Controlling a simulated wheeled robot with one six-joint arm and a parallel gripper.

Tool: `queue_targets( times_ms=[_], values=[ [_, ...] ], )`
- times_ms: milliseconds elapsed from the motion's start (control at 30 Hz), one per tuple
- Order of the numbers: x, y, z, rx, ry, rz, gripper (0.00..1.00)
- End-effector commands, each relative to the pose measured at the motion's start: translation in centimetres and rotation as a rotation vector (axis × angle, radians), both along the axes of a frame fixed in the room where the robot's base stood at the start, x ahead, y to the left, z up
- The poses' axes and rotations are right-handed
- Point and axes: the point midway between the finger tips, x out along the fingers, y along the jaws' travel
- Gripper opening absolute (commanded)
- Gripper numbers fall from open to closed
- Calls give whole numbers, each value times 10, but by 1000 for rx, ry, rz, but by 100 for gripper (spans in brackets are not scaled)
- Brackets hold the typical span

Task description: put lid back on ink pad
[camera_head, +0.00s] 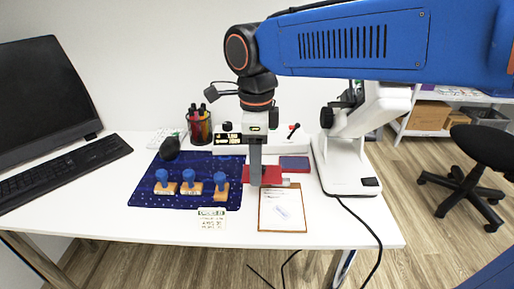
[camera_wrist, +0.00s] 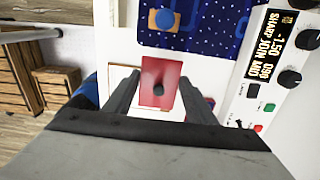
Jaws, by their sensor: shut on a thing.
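The red lid (camera_head: 272,174) is in my gripper (camera_head: 256,182) above the desk, behind the clipboard. In the wrist view, the lid (camera_wrist: 160,70) is a flat red rectangle with a dark round knob, between the two fingers of my gripper (camera_wrist: 160,82). The open ink pad (camera_head: 294,163), dark blue with a red rim, lies on the desk just right of and behind the lid. The lid is apart from the pad. The wrist view mostly hides the pad behind a finger. Whether the lid touches the desk is hard to tell.
Three blue-knobbed stamps (camera_head: 192,187) stand on the starry blue mat (camera_head: 150,200) at left. A clipboard (camera_head: 282,214) lies in front. A white microscope (camera_head: 345,165) stands close on the right. A pen cup (camera_head: 200,128) and a white device (camera_head: 290,138) stand behind.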

Motion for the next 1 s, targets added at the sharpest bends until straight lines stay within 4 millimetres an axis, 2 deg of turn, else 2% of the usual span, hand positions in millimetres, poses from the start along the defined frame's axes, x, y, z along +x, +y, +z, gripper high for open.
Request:
queue_targets(
  times_ms=[33, 100, 300, 567, 667, 767, 1000],
  values=[
    [-15, 1, 0, 1, -1, 5, 30],
    [-32, 1, 0, 1, -1, 5, 30],
    [-66, 2, 0, 0, 0, 3, 30],
    [-86, 3, 0, 0, 0, 0, 30],
    [-83, 2, 0, 0, 0, -2, 30],
    [-70, -1, 2, 0, 0, -7, 30],
    [-17, -17, 7, -1, 1, -12, 30]
  ],
)
